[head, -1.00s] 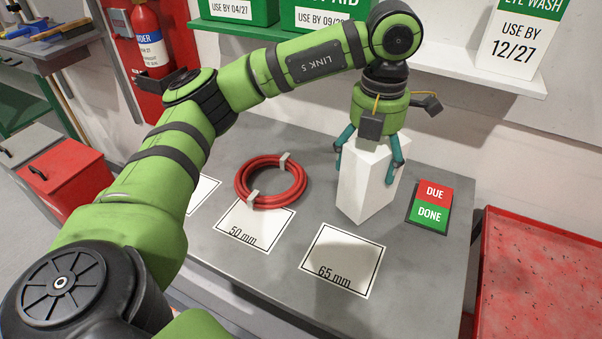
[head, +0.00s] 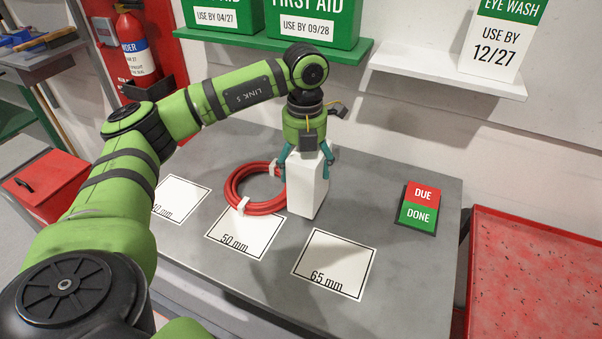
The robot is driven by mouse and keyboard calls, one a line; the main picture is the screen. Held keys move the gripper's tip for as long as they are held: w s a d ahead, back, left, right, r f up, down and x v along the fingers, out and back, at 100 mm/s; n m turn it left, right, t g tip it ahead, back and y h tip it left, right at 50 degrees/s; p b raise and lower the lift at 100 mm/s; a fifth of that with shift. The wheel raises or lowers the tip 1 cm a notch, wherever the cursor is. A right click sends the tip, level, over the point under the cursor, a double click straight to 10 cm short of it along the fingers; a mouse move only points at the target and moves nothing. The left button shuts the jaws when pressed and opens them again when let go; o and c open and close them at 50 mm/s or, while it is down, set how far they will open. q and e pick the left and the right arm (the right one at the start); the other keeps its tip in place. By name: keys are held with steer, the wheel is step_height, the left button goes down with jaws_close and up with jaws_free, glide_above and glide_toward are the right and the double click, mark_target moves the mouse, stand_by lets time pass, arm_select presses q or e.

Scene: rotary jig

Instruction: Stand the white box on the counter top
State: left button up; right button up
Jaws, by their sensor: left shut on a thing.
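The white box (head: 308,184) is a plain upright block over the grey counter top (head: 380,225), just behind the 65 mm card and next to the red hose coil. My left gripper (head: 306,160) points down from above and is shut on the upper part of the box. The box looks upright; I cannot tell whether its bottom touches the counter. It hides the right side of the coil. My right gripper is not in view.
The red hose coil (head: 240,191) lies left of the box, partly over the 50 mm card (head: 246,236). The 65 mm card (head: 335,262) is bare. A DUE/DONE sign (head: 419,206) lies to the right. A shelf (head: 440,72) overhangs the back.

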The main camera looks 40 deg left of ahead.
arm_select(q)
steer(key=f, duration=0.1)
steer(key=f+p, duration=0.1)
steer(key=f, duration=0.1)
steer(key=shift+a+f, duration=0.35)
steer(key=shift+f, duration=0.3)
steer(key=shift+f, duration=0.2)
steer(key=o, duration=1.5)
